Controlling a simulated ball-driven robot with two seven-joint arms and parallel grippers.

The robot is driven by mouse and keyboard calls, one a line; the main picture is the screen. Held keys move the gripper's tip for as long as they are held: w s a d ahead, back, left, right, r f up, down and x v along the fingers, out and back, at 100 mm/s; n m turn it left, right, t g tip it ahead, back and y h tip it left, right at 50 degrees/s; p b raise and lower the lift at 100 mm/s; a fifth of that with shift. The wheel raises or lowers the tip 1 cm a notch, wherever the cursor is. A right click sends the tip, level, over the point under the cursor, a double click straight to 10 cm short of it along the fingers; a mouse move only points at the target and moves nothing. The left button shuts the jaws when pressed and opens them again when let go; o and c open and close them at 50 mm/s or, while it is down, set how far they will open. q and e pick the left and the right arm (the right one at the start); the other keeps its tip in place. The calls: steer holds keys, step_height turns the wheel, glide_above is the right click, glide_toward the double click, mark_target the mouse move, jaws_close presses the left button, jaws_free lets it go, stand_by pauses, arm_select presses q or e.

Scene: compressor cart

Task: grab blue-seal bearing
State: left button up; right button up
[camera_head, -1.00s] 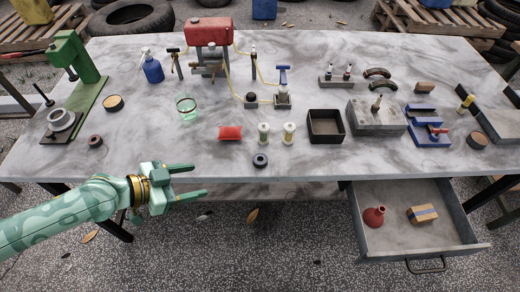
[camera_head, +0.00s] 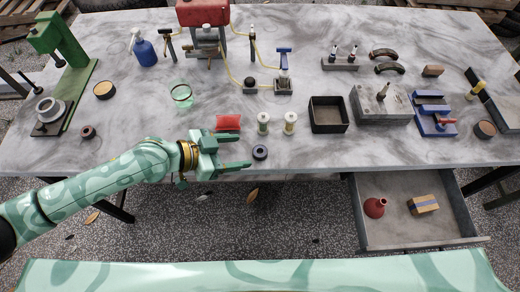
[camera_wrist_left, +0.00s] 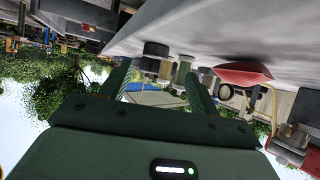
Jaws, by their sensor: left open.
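A small dark ring with a bluish tint, which looks like the blue-seal bearing (camera_head: 260,152), lies flat near the table's front edge. My left gripper (camera_head: 243,149) is open and empty, its fingers pointing right, just left of the ring. In the left wrist view, which is upside down, a dark round piece, seemingly the same bearing (camera_wrist_left: 156,49), shows beyond and between the open fingertips (camera_wrist_left: 157,68). Whether the fingers touch it cannot be told. A similar brownish ring (camera_head: 88,131) lies at the table's left. My right gripper is not in view.
A red pouch (camera_head: 228,123) lies just behind my left gripper. Two pale spools (camera_head: 263,122) (camera_head: 290,122) stand behind the bearing, and a black open box (camera_head: 345,101) is to their right. An open drawer (camera_head: 405,241) juts out at front right.

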mark_target(258, 151)
arm_select(q)
steer(key=x, duration=0.5)
steer(key=shift+s+d+f, duration=0.1)
steer(key=shift+s+d, duration=0.15)
steer(key=shift+d, duration=0.1)
steer(key=c, duration=1.1)
